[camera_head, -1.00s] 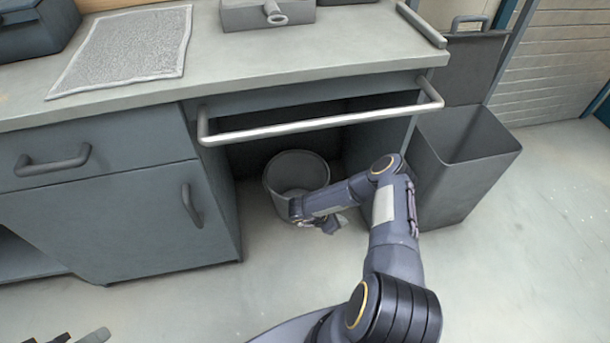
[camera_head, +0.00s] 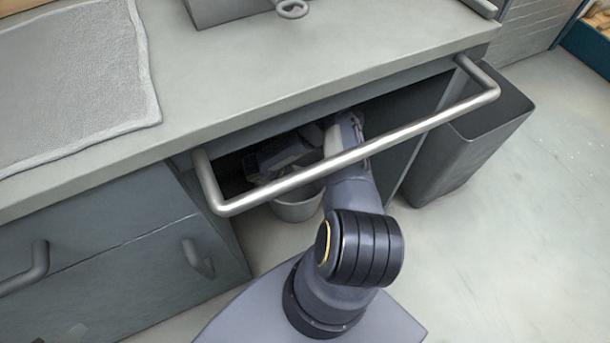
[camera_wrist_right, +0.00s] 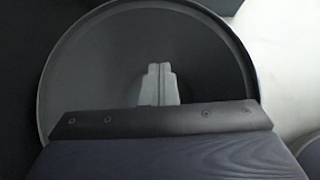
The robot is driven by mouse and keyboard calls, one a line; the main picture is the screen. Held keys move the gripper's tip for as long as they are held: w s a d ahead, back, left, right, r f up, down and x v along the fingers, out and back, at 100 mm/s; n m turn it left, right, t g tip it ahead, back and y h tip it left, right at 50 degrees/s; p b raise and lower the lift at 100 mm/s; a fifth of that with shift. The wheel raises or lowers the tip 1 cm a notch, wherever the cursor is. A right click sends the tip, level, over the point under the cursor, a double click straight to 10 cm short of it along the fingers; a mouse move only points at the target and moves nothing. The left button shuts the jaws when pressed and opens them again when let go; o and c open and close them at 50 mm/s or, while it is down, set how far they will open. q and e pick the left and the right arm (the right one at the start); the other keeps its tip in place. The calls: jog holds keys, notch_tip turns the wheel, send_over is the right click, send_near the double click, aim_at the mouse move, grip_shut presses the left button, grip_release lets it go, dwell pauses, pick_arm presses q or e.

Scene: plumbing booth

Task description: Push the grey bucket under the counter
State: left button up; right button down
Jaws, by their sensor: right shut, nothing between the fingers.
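The grey bucket (camera_head: 298,208) stands in the open bay under the counter (camera_head: 330,62). In the head view its upper part is largely hidden by the metal bar and my right arm. My right arm reaches into the bay, and its gripper end lies behind the bar, over the bucket. In the right wrist view the bucket's round rim and dark inside (camera_wrist_right: 95,65) fill most of the picture. My right gripper (camera_wrist_right: 157,72) is shut and empty, in front of the bucket's opening; I cannot tell whether it touches the bucket. My left gripper is out of view.
A metal bar (camera_head: 345,160) runs across the front of the bay, close to my right arm. A drawer and cabdoor unit (camera_head: 130,270) borders the bay on the left. A dark bin (camera_head: 465,150) stands on the right. The floor at the right is clear.

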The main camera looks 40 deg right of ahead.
jog(key=b, duration=0.6)
send_near(318, 180)
jog(key=b+x, duration=0.4)
jog(key=x, duration=0.1)
jog(key=shift+s+d+b, duration=0.1)
jog(key=shift+d+b, duration=0.2)
jog(key=shift+b, duration=0.1)
jog(key=shift+d, duration=0.1)
jog(key=d, duration=0.2)
jog(key=d+p, duration=0.1)
jog(key=d, duration=0.1)
jog(key=shift+s, duration=0.4)
